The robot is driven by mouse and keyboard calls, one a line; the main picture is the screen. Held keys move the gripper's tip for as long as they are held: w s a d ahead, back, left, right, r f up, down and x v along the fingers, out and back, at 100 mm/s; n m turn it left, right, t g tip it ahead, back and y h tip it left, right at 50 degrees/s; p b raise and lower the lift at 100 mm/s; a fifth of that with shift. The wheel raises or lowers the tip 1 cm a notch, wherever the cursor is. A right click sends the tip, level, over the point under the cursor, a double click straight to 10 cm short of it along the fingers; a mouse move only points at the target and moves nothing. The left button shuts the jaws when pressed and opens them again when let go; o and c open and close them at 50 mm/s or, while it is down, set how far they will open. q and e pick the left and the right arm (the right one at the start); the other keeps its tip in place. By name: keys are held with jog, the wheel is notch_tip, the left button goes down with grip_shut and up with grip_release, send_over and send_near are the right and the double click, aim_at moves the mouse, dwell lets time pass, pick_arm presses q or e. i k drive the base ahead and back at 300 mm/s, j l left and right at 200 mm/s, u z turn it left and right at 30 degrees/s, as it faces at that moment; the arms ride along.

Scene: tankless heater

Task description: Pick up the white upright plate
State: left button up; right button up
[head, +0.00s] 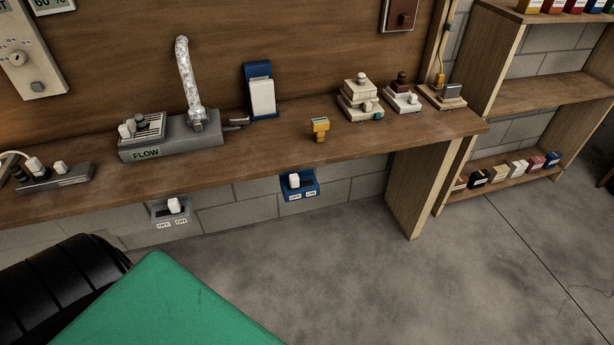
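A small white upright plate (262,98) stands against a blue upright holder (257,72) on the wooden workbench (370,146), near the back wall. The plate's front face shows and nothing covers it. Neither my left nor my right gripper is in view.
Left of the plate stands a grey FLOW unit (204,138) with a clear tube (188,75). A yellow fitting (320,129) is to its right, then stacked white blocks (360,97). Grey (171,211) and blue (299,185) switch boxes hang under the bench edge. Bench in front of the plate is clear.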

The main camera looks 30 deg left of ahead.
aim_at(262, 93)
jog(key=u, duration=1.45)
jog(key=l, duration=0.1)
